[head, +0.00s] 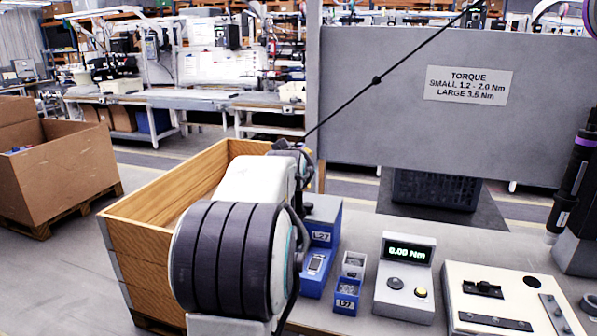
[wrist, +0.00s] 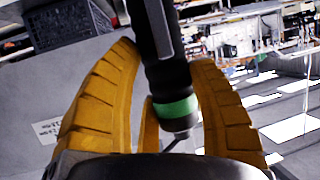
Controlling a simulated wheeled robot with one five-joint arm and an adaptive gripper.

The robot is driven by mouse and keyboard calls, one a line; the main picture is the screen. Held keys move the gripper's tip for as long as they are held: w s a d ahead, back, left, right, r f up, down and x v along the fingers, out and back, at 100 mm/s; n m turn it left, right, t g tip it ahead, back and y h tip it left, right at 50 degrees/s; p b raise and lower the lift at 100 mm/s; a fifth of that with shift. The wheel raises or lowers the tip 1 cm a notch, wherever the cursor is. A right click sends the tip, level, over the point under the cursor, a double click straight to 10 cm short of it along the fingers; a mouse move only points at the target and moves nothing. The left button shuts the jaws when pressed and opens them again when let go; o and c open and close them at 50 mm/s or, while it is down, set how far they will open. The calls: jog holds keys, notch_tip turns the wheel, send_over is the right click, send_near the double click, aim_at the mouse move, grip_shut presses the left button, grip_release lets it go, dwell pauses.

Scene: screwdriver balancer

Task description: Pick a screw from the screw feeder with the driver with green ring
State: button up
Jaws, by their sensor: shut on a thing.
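The driver with the green ring (wrist: 176,110) is in the wrist view, a dark body with a green band near its lower end and a thin bit below. My gripper (wrist: 165,75) has its yellow ribbed fingers closed around the driver. In the head view my arm hides the gripper and most of the driver; a black cable (head: 376,81) runs from the upper right down behind my arm. The screw feeder (head: 320,237), a blue unit marked L27, stands just right of my arm. I cannot tell whether a screw is on the bit.
Right of the feeder are small bins (head: 347,297), a torque meter (head: 406,278) reading 0.00 Nm and a white fixture plate (head: 455,272) with black parts. A purple-ringed driver (head: 574,170) hangs at far right. A wooden crate (head: 150,250) is left; a grey panel (head: 400,130) stands behind.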

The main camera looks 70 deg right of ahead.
jog(key=shift+r+p, duration=1.65)
jog(key=shift+r, duration=0.9)
